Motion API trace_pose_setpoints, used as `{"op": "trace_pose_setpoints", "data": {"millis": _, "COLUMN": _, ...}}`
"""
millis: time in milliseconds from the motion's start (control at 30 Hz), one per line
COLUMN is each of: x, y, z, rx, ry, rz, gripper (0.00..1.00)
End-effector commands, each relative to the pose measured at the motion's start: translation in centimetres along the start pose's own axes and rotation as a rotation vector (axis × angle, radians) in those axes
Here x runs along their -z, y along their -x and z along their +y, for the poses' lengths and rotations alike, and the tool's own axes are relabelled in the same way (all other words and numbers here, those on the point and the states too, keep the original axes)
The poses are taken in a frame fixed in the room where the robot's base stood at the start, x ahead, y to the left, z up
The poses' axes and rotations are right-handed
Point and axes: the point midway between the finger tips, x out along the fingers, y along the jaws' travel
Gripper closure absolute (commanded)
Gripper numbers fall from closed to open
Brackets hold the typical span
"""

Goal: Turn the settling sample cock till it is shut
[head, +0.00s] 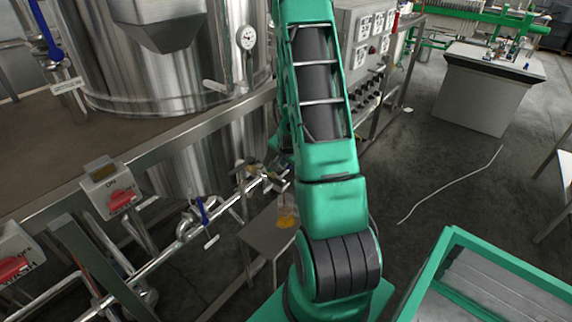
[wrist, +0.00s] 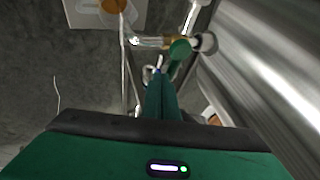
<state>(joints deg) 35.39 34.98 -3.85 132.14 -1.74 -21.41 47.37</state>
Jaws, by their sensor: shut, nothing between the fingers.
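The sample cock (wrist: 153,42) shows in the wrist view as a short metal and brass fitting with a green round part and a bent spout. In the head view the cock (head: 272,177) is small, beside the steel tank, and partly crowded by my arm. A glass of orange liquid (head: 287,214) stands below it; its orange top also shows in the wrist view (wrist: 113,5). My gripper (wrist: 161,75) has its green fingers together and empty, pointing toward the cock, a little short of it in the picture. I cannot tell the lever's angle or whether the fingers touch it.
The steel tank (head: 165,70) with a dial gauge (head: 247,38) stands at the left. A pipe with a blue-handled valve (head: 203,211) runs below it. Red switches (head: 122,199) sit at the left edge. A grey control box (head: 362,35) stands behind my arm.

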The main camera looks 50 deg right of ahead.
Motion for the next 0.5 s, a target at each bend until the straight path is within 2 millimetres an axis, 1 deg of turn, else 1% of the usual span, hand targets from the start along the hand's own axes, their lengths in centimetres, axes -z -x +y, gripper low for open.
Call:
{"op": "trace_pose_setpoints", "data": {"millis": 367, "x": 0.02, "y": -0.15, "z": -0.19, "rx": -0.001, "ry": 0.000, "rz": 0.000, "gripper": 1.00}}
{"op": "trace_pose_setpoints", "data": {"millis": 500, "x": 0.20, "y": -0.87, "z": -1.07, "rx": 0.000, "ry": 0.002, "rz": 0.001, "gripper": 1.00}}
